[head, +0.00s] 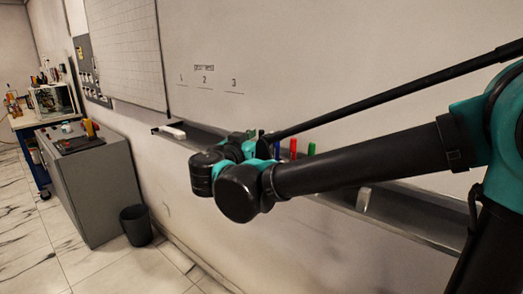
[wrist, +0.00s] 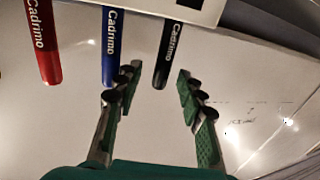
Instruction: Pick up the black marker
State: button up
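The black marker (wrist: 168,55) stands out from a pale holder in the wrist view, its plain end in the gap between my fingertips. My gripper (wrist: 156,78) is open, one finger on each side of that end, with no clear contact. The black marker appears closer to the right finger at its upper part. I cannot tell how deep it lies between the fingers. A blue marker (wrist: 112,45) is just left of it, close to or overlapping the left fingertip. In the head view my arm covers most of the gripper, and I cannot make out the black marker.
A red marker (wrist: 43,45) stands farther left; it also shows in the head view (head: 293,148) beside a green marker (head: 312,149). The ledge (head: 400,215) runs along the whiteboard (head: 330,60), with a white eraser-like item (head: 173,132) at its left. A grey cabinet (head: 100,185) and black bin (head: 136,225) stand left.

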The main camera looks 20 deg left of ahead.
jog(key=shift+w+d, duration=0.1)
jog(key=shift+w, duration=0.8)
grip_shut()
notch_tip(320, 180, up, 20)
dwell(0.3)
